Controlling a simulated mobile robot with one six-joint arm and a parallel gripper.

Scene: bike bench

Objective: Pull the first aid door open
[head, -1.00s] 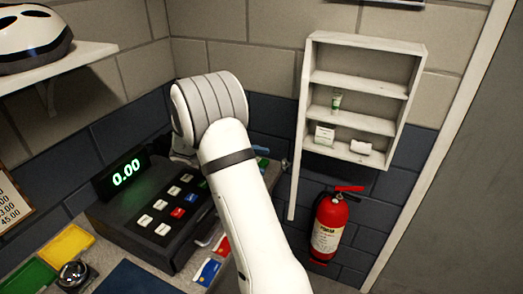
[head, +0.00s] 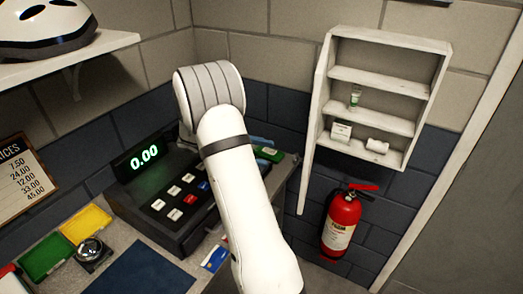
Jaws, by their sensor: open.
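The first aid cabinet (head: 376,76) is a white shelved box on the wall, at the upper right of the head view. Its front is uncovered and its shelves show. The white door (head: 309,165) stands open at the cabinet's left side, seen nearly edge-on, its lower end reaching below the cabinet. A small tube (head: 355,98), a white box (head: 341,132) and a white roll (head: 377,146) sit on the lower shelves. My gripper is hidden behind my white arm, so its place relative to the door cannot be seen.
A red fire extinguisher (head: 341,222) stands below the cabinet. A cash register (head: 175,207) is on the counter left of my arm. A shelf with a helmet (head: 40,27) is at the upper left. A grey panel (head: 470,210) is at the right.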

